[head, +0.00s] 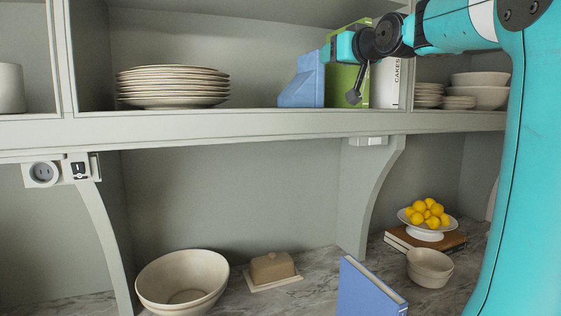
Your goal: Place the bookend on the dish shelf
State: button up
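A blue bookend (301,84) with a sloped top stands upright on the dish shelf (250,122), to the right of a stack of plates (172,88). My gripper (354,96) is just to its right, in front of a green book and a white book. One dark grey fingertip points down there. The other finger cannot be made out, so whether the gripper is open or shut does not show. I cannot tell whether any part of my arm touches the bookend.
The green book (345,84) and the white book (386,84) stand right of the bookend. Below are a large bowl (180,280), a butter dish (272,268), a blue book (366,291) and lemons (427,214). Shelf room shows between plates and bookend.

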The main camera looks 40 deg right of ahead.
jog(key=a+f+g+y, duration=0.1)
jog(key=a+f, duration=0.2)
jog(key=a, duration=0.1)
jog(key=w+a+f+n+g+y, duration=0.1)
jog(key=a+f+y, duration=0.1)
jog(key=a+f, duration=0.2)
jog(key=w+a+f+n+g+y, duration=0.1)
jog(key=a+f, duration=0.2)
jog(key=a, duration=0.1)
jog(key=shift+w+a+f+y, duration=0.1)
jog(key=shift+w+f+y, duration=0.1)
jog(key=shift+f+y, duration=0.15)
jog(key=s+a+f+n+g+y, duration=0.25)
jog(key=s+a+f+g, duration=0.35)
jog(key=a+f, duration=0.45)
jog(key=s+a+f+n+g+y, duration=0.2)
jog(key=s+a+f+n+g, duration=0.15)
jog(key=s+a+f, duration=0.65)
jog(key=s+a+f+n+g, duration=0.1)
jog(key=s+a+f+g, duration=0.3)
jog(key=s, duration=0.6)
notch_tip(320, 180, down, 2)
jog(key=shift+a+f+n+g+h, duration=0.1)
jog(key=shift+a+n+g+h, duration=0.05)
jog(key=shift+n+g+h, duration=0.2)
